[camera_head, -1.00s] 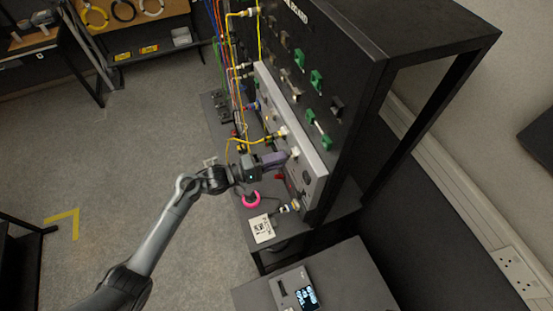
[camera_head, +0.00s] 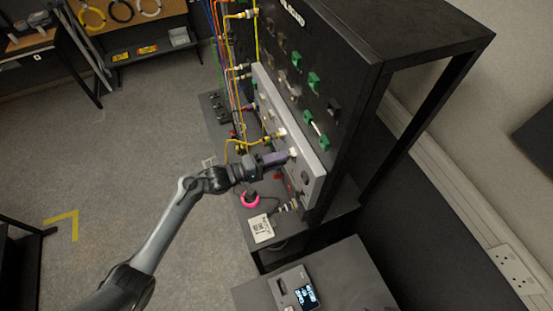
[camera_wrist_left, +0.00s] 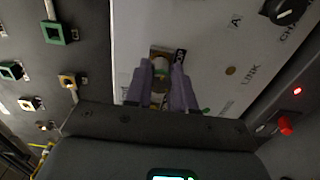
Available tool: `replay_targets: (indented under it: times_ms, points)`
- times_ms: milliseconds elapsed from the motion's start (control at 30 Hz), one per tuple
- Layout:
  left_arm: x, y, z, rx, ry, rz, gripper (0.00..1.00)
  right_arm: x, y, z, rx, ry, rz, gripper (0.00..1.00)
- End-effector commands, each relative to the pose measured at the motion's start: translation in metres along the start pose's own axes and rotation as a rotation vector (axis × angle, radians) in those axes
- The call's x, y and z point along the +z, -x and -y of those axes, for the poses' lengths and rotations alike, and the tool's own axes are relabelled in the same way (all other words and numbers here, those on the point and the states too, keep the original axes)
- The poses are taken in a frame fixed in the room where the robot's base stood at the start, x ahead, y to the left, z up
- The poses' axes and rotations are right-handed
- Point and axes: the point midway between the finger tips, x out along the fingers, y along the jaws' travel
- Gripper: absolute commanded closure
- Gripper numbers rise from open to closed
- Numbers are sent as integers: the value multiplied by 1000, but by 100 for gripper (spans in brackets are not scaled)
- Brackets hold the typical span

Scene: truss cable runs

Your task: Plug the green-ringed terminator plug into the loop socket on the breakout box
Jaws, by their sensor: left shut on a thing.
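My left gripper (camera_head: 286,156) reaches in from the left to the face of the light grey breakout box (camera_head: 312,160). In the left wrist view, its two purple fingers (camera_wrist_left: 161,88) are shut on the terminator plug (camera_wrist_left: 160,66), a small pale plug with a greenish tint. The plug points at a square, brass-coloured socket (camera_wrist_left: 160,52) on the grey panel (camera_wrist_left: 215,40). A dark label beside the socket is partly hidden. The plug's front end meets the socket area; I cannot tell how deep it sits. My right gripper is not in view.
A tall black rack (camera_head: 350,70) with green connectors (camera_head: 313,79) stands behind the box. Yellow cables (camera_head: 238,142) run left of the gripper. A pink ring (camera_head: 250,199) and a white card (camera_head: 261,228) lie below. A red button (camera_wrist_left: 285,125) is at the wrist view's right.

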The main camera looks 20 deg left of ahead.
Motion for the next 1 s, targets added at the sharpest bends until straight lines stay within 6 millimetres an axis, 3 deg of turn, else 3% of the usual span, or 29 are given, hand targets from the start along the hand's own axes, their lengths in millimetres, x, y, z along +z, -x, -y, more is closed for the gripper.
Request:
replay_targets:
  times_ms: [1000]
  points:
    - [0, -2, -1, 1, -1, 1, 100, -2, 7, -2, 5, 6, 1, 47]
